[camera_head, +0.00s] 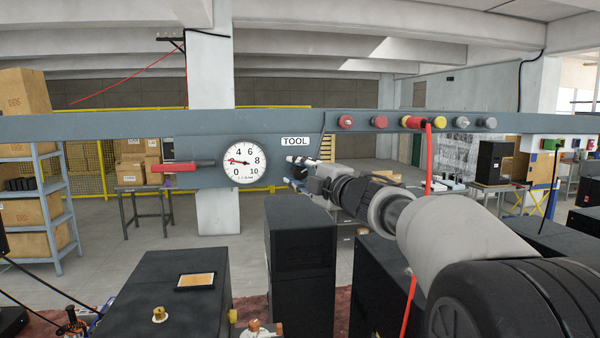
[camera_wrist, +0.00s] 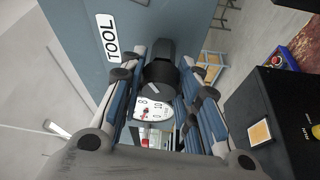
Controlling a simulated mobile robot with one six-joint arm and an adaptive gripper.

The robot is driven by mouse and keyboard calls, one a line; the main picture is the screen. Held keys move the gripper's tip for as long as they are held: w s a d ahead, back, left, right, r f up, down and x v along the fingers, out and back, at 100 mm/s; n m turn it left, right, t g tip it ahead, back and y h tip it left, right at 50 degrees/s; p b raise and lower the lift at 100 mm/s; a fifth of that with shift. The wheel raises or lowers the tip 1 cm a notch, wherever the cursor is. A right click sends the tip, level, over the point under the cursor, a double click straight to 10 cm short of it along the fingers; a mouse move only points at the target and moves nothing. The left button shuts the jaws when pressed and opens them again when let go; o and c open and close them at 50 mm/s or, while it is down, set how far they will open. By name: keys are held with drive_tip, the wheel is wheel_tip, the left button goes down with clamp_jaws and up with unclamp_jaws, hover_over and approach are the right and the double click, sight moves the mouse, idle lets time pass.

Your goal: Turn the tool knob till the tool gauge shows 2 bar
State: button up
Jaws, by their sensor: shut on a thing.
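The tool knob (camera_wrist: 160,78) is black and round with a white mark, on the blue-grey panel under the TOOL label (camera_head: 295,141). My gripper (camera_head: 297,173) reaches the panel from the right, and its fingers are shut on the knob, one on each side in the wrist view. In the head view the fingers mostly hide the knob. The tool gauge (camera_head: 245,172) is a round white dial left of the knob, numbered 0 to 10. Its red needle points left, at or very near the 2. Part of the gauge also shows in the wrist view (camera_wrist: 150,106).
A red-handled lever (camera_head: 175,167) sticks out left of the gauge. Several coloured buttons line the beam (camera_head: 460,122) at upper right, with a red cable (camera_head: 429,160) hanging from it. Black cabinets (camera_head: 300,245) stand below my arm.

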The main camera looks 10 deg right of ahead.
drive_tip(key=o, duration=1.1)
drive_tip(key=shift+s, duration=0.1)
drive_tip(key=v, duration=1.1)
drive_tip(key=shift+s+d+f, duration=0.1)
drive_tip(key=shift+s+d, duration=0.1)
drive_tip(key=shift+s, duration=0.15)
